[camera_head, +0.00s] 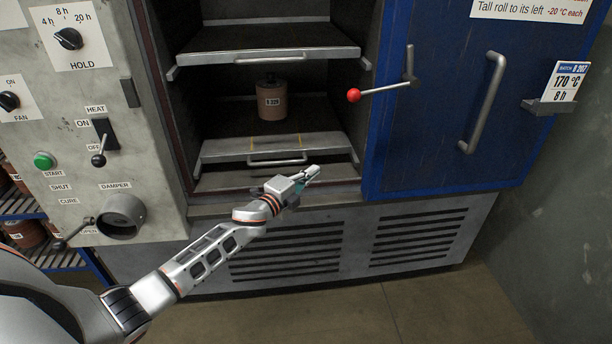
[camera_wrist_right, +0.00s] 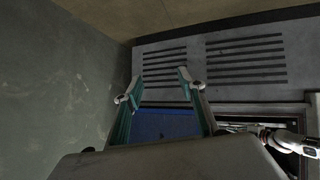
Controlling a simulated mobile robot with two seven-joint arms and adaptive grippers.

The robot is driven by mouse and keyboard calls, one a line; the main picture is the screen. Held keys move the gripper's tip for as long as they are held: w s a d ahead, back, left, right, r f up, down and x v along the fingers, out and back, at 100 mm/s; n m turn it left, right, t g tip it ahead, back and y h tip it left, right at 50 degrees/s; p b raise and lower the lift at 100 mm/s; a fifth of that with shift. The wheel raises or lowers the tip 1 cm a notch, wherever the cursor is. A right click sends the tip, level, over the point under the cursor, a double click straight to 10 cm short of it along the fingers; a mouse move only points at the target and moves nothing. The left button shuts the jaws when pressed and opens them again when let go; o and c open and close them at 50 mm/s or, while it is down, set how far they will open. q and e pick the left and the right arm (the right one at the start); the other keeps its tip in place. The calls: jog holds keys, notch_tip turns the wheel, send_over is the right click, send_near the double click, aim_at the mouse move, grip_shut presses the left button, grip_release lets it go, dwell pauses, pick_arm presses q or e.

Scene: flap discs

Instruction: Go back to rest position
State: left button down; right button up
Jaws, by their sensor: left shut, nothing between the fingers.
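My left gripper (camera_head: 312,172) is at the end of the arm coming in from the lower left in the head view. It is shut and empty, in front of the lower edge of the oven's opening, below the pulled-out shelf (camera_head: 220,150). A brown roll (camera_head: 272,100) labelled B 229 stands upright on that shelf, apart from the gripper. In the right wrist view my right gripper (camera_wrist_right: 158,88) has its two fingers spread with nothing between them. The right gripper does not show in the head view.
The blue oven door (camera_head: 440,110) stands open at the right, with a red-knobbed lever (camera_head: 354,95) and a long handle (camera_head: 484,102). A control panel (camera_head: 85,130) with knobs, switches and a damper is at the left. Bare floor (camera_head: 400,310) lies in front.

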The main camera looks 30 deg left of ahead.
pick_arm(q)
jog(key=s+d+f+n+g+p, duration=0.2)
jog(key=s+d+f+n, duration=0.2)
jog(key=s, duration=1.1)
jog(key=s+d+f+n+g+p, duration=0.2)
jog(key=s+f+n, duration=0.4)
jog(key=s, duration=0.9)
jog(key=s+d+f+n+g+p, duration=0.3)
jog(key=s+d+f+n+p, duration=0.1)
jog(key=s, duration=1.1)
jog(key=d+f+n, duration=0.1)
jog(key=d+n, duration=0.1)
jog(key=d, duration=0.1)
jog(key=shift+s+f+y, duration=0.15)
jog(key=shift+f+y, duration=0.05)
jog(key=shift+y, duration=0.2)
pick_arm(e)
jog(key=shift+m, duration=0.3)
jog(key=r, duration=0.1)
jog(key=s+r, duration=0.1)
jog(key=r, duration=0.1)
jog(key=a+r, duration=0.1)
jog(key=shift+s+a+r, duration=0.1)
jog(key=shift+s+r, duration=0.1)
jog(key=shift+r, duration=0.1)
pick_arm(q)
jog(key=shift+d, duration=0.1)
pick_arm(e)
jog(key=shift+w+r, duration=0.2)
jog(key=shift+r, duration=0.05)
